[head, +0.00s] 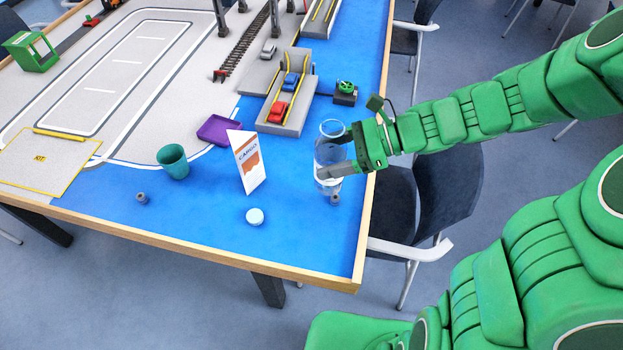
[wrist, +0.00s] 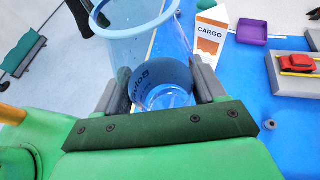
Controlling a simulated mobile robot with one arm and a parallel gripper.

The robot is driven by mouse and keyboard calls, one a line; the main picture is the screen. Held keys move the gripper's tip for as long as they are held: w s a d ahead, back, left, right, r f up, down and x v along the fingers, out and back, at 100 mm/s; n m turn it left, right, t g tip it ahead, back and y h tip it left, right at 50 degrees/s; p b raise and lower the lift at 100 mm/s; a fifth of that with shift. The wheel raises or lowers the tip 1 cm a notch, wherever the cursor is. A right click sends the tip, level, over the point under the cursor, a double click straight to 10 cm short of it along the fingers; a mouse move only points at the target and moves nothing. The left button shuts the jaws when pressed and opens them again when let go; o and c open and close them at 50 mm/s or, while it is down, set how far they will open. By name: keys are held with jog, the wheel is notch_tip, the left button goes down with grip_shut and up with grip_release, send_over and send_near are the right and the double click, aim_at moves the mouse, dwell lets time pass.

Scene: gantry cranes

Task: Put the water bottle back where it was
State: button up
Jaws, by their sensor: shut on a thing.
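The water bottle (head: 329,131) is clear with a pale blue rim and an open top. It is upright near the right edge of the blue table; I cannot tell whether its base touches the surface. My gripper (head: 332,156) comes in from the right and is shut on the bottle's body. The wrist view shows the bottle's rim and wall (wrist: 140,50) between my two fingers, with blue lettering on its label. The fingers hide part of the bottle's side.
A CARGO card (head: 248,162) stands left of the bottle. A white round piece (head: 255,216), a small grey cylinder (head: 334,199), a teal cup (head: 173,162) and a purple tray (head: 219,130) are nearby. A chair (head: 425,200) stands beside the table's right edge. The front blue strip has free room.

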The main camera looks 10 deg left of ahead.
jog(key=shift+w+f, duration=0.1)
jog(key=shift+f, duration=1.85)
jog(key=w+a+f, duration=0.3)
jog(key=w+f, duration=0.3)
jog(key=w+a+f, duration=0.3)
jog(key=w+f, duration=0.3)
jog(key=f, duration=0.1)
jog(key=shift+a, duration=0.25)
jog(key=shift+w+f, duration=0.1)
jog(key=o, duration=1.2)
jog(key=v, duration=1.2)
